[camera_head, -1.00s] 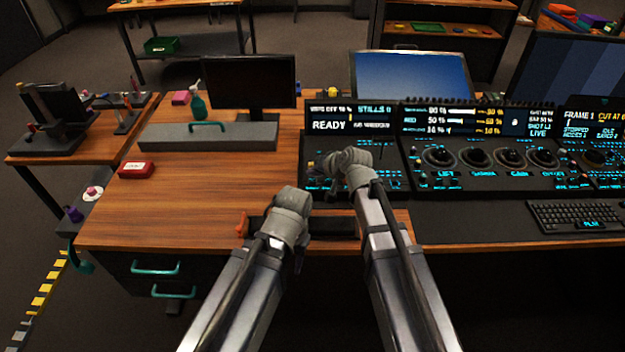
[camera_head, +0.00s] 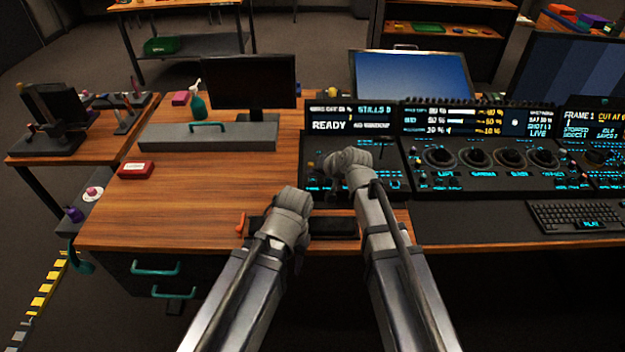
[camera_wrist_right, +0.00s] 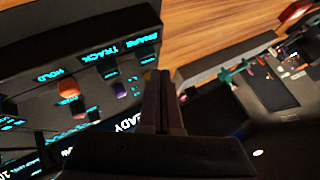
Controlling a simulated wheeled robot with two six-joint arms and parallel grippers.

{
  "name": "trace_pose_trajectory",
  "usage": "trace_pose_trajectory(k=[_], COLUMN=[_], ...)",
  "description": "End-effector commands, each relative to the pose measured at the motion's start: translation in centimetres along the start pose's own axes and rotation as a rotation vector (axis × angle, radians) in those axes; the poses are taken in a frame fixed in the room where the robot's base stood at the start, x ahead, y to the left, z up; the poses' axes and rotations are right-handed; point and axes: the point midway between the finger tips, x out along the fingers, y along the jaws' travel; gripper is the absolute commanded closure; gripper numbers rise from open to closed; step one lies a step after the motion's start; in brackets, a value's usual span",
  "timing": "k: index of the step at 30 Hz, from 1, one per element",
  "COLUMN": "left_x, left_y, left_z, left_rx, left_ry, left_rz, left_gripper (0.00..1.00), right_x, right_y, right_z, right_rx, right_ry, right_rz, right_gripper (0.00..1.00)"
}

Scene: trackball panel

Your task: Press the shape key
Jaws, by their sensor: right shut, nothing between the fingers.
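The black trackball panel (camera_head: 388,184) stands on the desk under the READY screen (camera_head: 329,125). My right gripper is over this panel in the head view, its fingertips hidden behind its wrist. In the right wrist view my right gripper (camera_wrist_right: 162,78) is shut and empty, beside the panel's edge keys. A lit label that seems to read SHAPE (camera_wrist_right: 143,40) is near the fingers, beside TRACK and HOLD labels. The shape key itself is hard to single out, and contact cannot be told. My left gripper's wrist is over the desk's front edge; its fingers are hidden.
A dark tray (camera_head: 330,227) lies at the front edge, beside the left wrist. A grading panel with several dials (camera_head: 477,158) and a keyboard (camera_head: 577,216) are to the right. The wooden desk (camera_head: 200,200) is mostly clear at left, with a red box (camera_head: 136,169).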

Motion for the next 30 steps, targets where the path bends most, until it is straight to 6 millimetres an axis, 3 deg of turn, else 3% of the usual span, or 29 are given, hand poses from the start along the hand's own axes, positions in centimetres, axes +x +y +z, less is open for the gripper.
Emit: trace_pose_trajectory(k=[30], left_x=[0.84], left_y=[0.08], left_z=[-0.05], left_rx=[0.0], left_ry=[0.0], left_rz=[0.0], left_gripper=[0.5], right_x=[0.59], right_y=[0.43], right_z=[0.43], right_rx=[0.0], right_ry=[0.0], right_rz=[0.0], right_gripper=[1.0])
